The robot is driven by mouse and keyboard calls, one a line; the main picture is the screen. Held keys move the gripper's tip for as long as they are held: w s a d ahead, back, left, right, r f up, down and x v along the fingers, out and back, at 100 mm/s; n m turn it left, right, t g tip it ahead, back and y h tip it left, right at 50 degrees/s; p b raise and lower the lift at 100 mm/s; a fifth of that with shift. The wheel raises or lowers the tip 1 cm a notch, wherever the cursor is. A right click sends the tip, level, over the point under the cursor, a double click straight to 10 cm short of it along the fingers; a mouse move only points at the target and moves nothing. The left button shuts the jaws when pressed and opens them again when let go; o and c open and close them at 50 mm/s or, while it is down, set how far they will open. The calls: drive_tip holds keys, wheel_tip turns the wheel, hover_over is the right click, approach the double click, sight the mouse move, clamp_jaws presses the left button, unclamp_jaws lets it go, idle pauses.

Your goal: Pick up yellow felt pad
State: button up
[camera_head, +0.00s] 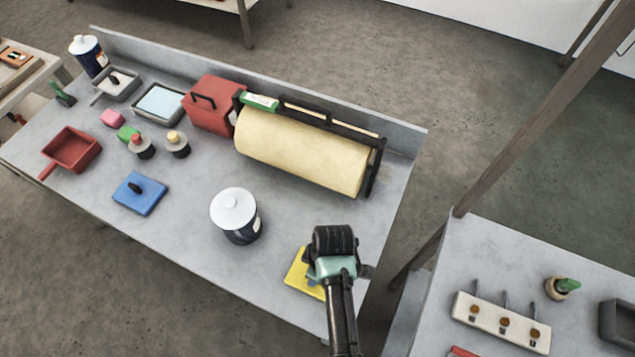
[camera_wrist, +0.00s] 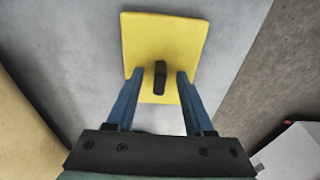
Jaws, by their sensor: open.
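The yellow felt pad (camera_head: 299,274) lies flat on the grey bench (camera_head: 185,211), near its right front corner. In the head view my arm and gripper hide part of it. In the wrist view the whole pad (camera_wrist: 163,45) shows as a yellow square with a small dark upright handle (camera_wrist: 160,75) near its lower middle. My gripper (camera_wrist: 158,82) is open above the pad. Its two blue fingers stand on either side of the handle, with a gap on both sides. I cannot tell how far the fingertips are above the pad.
A white-lidded tin (camera_head: 236,217) stands left of the pad. A large cream roll (camera_head: 300,152) in a black frame lies behind it. A blue pad (camera_head: 139,193) with a dark handle sits further left. The bench's right edge is close to my gripper.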

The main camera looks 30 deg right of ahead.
clamp_jaws()
idle(0.3)
